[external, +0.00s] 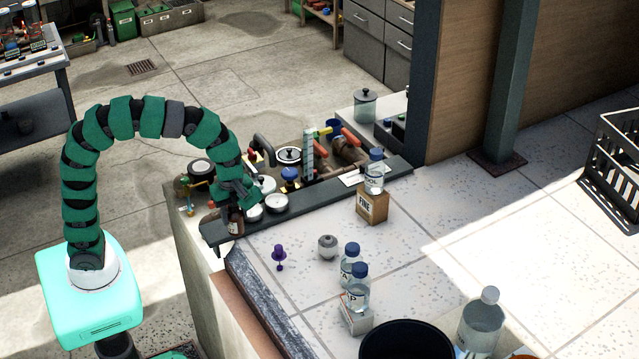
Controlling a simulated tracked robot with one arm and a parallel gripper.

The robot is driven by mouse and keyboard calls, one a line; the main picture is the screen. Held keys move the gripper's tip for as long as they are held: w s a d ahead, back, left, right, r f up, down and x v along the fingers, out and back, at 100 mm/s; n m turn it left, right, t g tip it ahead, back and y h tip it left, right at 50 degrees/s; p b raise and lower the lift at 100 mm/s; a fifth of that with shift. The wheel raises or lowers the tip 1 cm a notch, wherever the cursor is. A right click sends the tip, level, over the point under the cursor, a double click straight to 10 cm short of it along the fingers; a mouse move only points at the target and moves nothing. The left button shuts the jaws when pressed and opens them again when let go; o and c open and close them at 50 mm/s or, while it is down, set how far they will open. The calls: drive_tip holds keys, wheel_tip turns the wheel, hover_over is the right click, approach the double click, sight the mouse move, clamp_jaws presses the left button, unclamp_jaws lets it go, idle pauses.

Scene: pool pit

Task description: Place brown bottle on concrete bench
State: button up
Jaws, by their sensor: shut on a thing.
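My gripper (238,202) is at the left end of the bench area, pointing down. It is shut on a small brown bottle (236,222) with a pale label, held upright. The bottle is over or on the dark ledge near the left corner; I cannot tell whether its base touches. The pale, speckled slab surface (400,230), apparently the concrete bench, spreads to the right of the bottle. The fingertips are partly hidden by the gripper body and the bottle.
Beside the gripper are white round tins (276,203) and crowded fittings. On the slab stand a purple item (279,255), a grey round item (327,246), a box marked FINE (372,207) with a bottle on top, blue-capped bottles (358,288) and a black tub (408,340). The slab's middle is clear.

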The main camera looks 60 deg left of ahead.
drive_tip(key=w+a+r+n+p, duration=0.6)
drive_tip(key=w+a+n, duration=0.1)
drive_tip(key=w+a, duration=0.2)
drive_tip(key=w+a+r+n+p, duration=0.5)
drive_tip(key=w+a+n+p, duration=0.2)
drive_tip(key=w+a, duration=0.15)
drive_tip(key=w+a+f+n, duration=0.4)
drive_tip(key=w+n, duration=0.3)
drive_tip(key=n, duration=0.1)
drive_tip(key=w+a+f+n+p, duration=0.1)
drive_tip(key=w+a+f+n, duration=0.3)
drive_tip(key=w+n, duration=0.3)
drive_tip(key=shift+w+a+f+n, duration=0.15)
drive_tip(key=shift+w+a+n, duration=0.3)
drive_tip(key=shift+w, duration=0.2)
